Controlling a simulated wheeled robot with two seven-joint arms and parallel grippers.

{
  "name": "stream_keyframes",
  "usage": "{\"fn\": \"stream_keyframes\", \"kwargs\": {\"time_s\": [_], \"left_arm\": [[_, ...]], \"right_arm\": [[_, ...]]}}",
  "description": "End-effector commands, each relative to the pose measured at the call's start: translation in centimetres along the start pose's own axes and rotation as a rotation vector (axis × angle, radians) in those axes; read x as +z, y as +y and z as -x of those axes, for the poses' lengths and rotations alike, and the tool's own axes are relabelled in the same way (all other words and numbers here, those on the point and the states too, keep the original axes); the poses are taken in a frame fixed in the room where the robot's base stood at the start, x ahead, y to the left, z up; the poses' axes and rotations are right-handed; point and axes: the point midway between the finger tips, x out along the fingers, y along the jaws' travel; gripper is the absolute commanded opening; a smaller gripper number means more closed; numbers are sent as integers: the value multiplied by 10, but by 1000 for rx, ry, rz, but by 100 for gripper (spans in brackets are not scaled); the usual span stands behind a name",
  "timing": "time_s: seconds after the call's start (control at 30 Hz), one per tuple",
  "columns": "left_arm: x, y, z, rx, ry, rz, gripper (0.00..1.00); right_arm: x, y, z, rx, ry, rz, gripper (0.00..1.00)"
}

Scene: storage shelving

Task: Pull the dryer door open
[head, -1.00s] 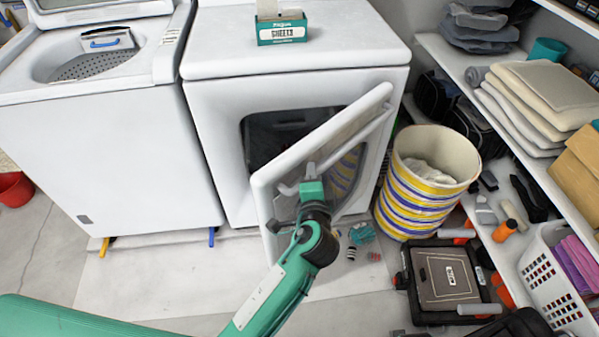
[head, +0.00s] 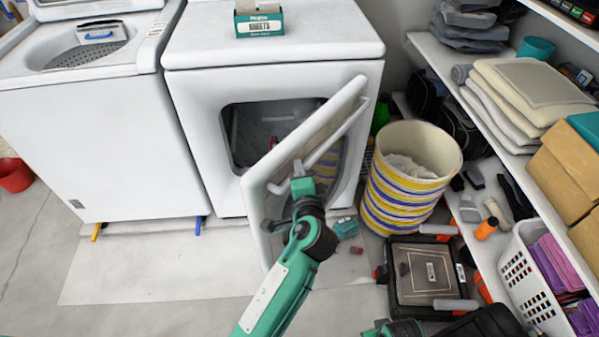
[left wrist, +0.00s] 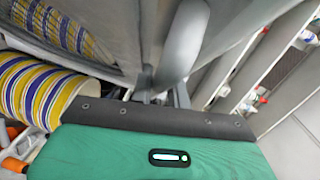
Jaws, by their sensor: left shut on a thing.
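The white dryer (head: 265,60) stands in the middle of the head view with its door (head: 300,150) swung partly open, hinged on the right. The dark drum opening (head: 262,130) shows behind the door. My left gripper (head: 300,178) is at the door's left part, shut on the long door handle (head: 325,142). In the left wrist view the grey handle (left wrist: 183,45) runs down to the jaws, which are largely hidden behind the green wrist housing. At the bottom right of the head view a dark and green part, likely my right arm, shows; its jaws cannot be made out.
A striped hamper (head: 405,180) stands close to the right of the door. A black toolbox (head: 432,275) lies on the floor before it. Shelving (head: 470,110) lines the right. A washer (head: 90,120) stands left. The floor in front of the washer is clear.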

Motion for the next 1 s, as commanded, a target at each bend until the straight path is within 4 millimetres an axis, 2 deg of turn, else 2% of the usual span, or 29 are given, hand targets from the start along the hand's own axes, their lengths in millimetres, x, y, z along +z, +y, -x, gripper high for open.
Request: {"fn": "stream_keyframes", "kwargs": {"time_s": [0.07,0.1,0.2,0.47,0.63,0.77,1.0], "left_arm": [[0,1,0,2,1,1,0],[0,1,0,2,1,2,21],[0,1,0,1,1,2,39],[0,0,0,1,0,1,39],[0,1,12,2,0,2,39],[0,2,34,3,2,4,39],[0,2,88,4,1,3,39]], "right_arm": [[-3,0,0,-1,4,-1,36],[-4,0,0,0,5,-1,36],[-6,0,0,0,8,0,36],[-4,2,-1,3,4,2,36],[2,5,-2,8,-5,6,36],[6,6,-2,9,-11,7,36],[4,4,2,7,-6,5,36]]}}
